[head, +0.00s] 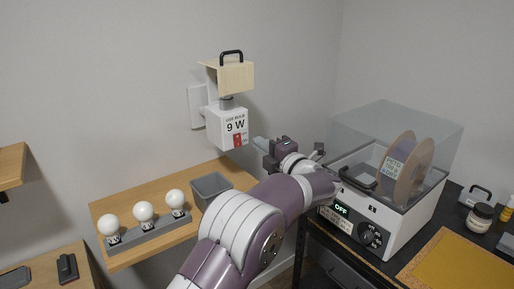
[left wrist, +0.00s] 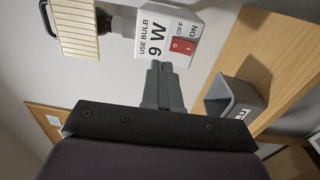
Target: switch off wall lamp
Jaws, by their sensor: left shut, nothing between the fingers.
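The wall lamp has a white box (head: 228,127) marked "USE BULB 9 W", fixed to a wall plate, with a wooden shade (head: 229,77) and black handle above it. Its red rocker switch (left wrist: 182,46) sits between the words OFF and ON in the left wrist view; which side is pressed I cannot tell. The shade also shows there, pale and ribbed (left wrist: 75,27); the bulb is hidden. My left gripper (head: 259,143) is shut and empty, just right of the box. Its fingertips (left wrist: 158,66) point towards the box near the switch; contact is unclear. My right gripper is out of view.
A wooden shelf (head: 130,256) below the lamp holds a grey bin (head: 210,187) and a rack with three white bulbs (head: 144,211). At right, a clear-lidded spool box (head: 394,226) displaying OFF stands on a dark bench. Jars stand beyond it.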

